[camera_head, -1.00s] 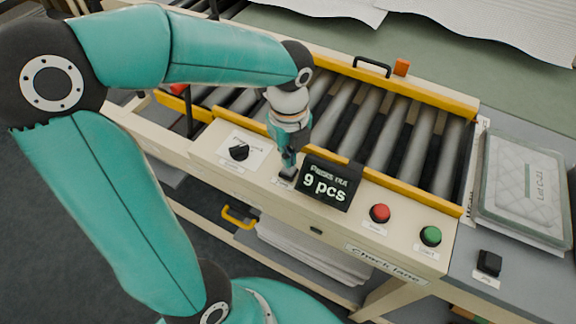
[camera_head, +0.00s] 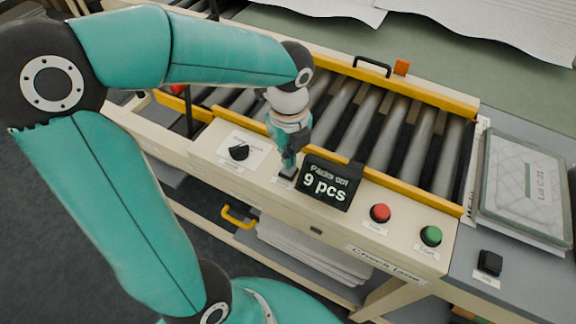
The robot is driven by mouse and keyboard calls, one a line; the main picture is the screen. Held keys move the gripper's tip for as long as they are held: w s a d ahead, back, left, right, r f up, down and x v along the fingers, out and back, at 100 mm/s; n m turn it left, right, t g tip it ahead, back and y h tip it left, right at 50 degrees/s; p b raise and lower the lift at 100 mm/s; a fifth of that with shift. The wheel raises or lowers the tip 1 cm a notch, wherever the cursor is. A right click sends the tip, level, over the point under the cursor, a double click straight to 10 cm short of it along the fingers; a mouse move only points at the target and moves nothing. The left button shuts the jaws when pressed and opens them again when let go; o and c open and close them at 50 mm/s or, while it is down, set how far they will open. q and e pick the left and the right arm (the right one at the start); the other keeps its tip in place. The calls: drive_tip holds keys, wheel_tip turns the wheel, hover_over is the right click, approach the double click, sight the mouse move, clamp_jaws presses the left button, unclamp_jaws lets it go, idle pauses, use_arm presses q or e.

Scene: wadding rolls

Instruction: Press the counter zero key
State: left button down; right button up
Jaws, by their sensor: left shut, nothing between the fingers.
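The control panel (camera_head: 222,176) runs along the front of the roller conveyor. The counter display (camera_head: 328,183) on it reads "Packs out 9 pcs". A small dark key (camera_head: 287,173) sits just left of the display, with a white label under it; I take it to be the counter zero key. My left gripper (camera_head: 288,166) points down right over this key, shut and empty, and partly covers it. Whether its tips touch the key I cannot tell. My right gripper is not in view.
A black rotary knob (camera_head: 239,152) is to the left. A red button (camera_head: 380,213) and a green button (camera_head: 431,235) are to the right of the display. A black switch (camera_head: 489,262) and a wrapped pack (camera_head: 522,185) are on the grey table at the far right.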

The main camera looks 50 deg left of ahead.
use_arm(q)
drive_tip(key=shift+f+b, duration=0.8)
drive_tip(key=shift+f, duration=0.45)
drive_tip(key=shift+r, duration=0.1)
drive_tip(key=shift+r+p, duration=1.15)
drive_tip(key=shift+r, duration=0.1)
wheel_tip(320, 180, up, 6)
drive_tip(key=p, duration=0.5)
